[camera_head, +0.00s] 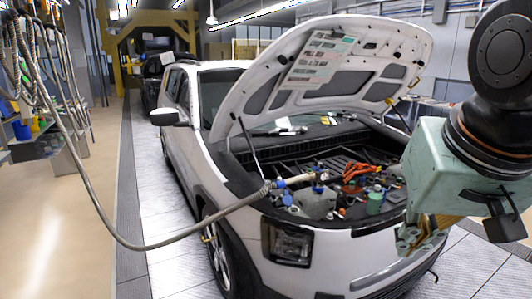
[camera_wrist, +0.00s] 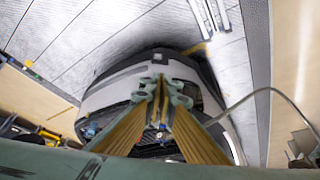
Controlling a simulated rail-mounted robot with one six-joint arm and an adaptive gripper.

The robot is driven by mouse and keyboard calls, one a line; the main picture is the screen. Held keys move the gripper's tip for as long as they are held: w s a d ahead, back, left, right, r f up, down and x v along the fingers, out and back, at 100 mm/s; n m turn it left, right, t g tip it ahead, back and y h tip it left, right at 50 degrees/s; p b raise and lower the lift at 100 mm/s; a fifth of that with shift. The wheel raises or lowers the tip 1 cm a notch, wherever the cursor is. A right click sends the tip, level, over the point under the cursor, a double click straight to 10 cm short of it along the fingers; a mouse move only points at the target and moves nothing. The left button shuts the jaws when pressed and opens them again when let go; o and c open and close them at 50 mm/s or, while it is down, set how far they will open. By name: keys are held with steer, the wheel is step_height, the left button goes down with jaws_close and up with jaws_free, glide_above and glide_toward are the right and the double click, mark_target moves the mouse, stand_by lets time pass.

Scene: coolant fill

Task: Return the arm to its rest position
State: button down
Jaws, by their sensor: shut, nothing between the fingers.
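My arm (camera_head: 475,130) hangs at the right side of the head view, in front of the white car's (camera_head: 225,180) front right corner. My gripper (camera_head: 408,240) points down and to the left, near the car's front edge. In the wrist view my gripper (camera_wrist: 162,90) shows its two yellow-brown fingers meeting at the tips, with nothing held. The car's hood (camera_head: 350,60) stands open on props beside my arm. A grey hose (camera_head: 160,245) runs to a nozzle (camera_head: 300,179) at a white tank (camera_head: 315,203) in the engine bay; whether it is seated is unclear.
The open hood's right edge is close to my arm in the picture. A hose rack (camera_head: 35,60) and shelf stand at the left. Bare tan floor (camera_head: 75,240) lies at the left. A second, dark car (camera_head: 152,75) stands behind.

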steer(key=s+a+f+n+g, duration=0.1)
steer(key=s+a+f+n, duration=0.1)
steer(key=s, duration=1)
steer(key=shift+s+a+f+y, duration=0.25)
steer(key=shift+a+y, duration=0.15)
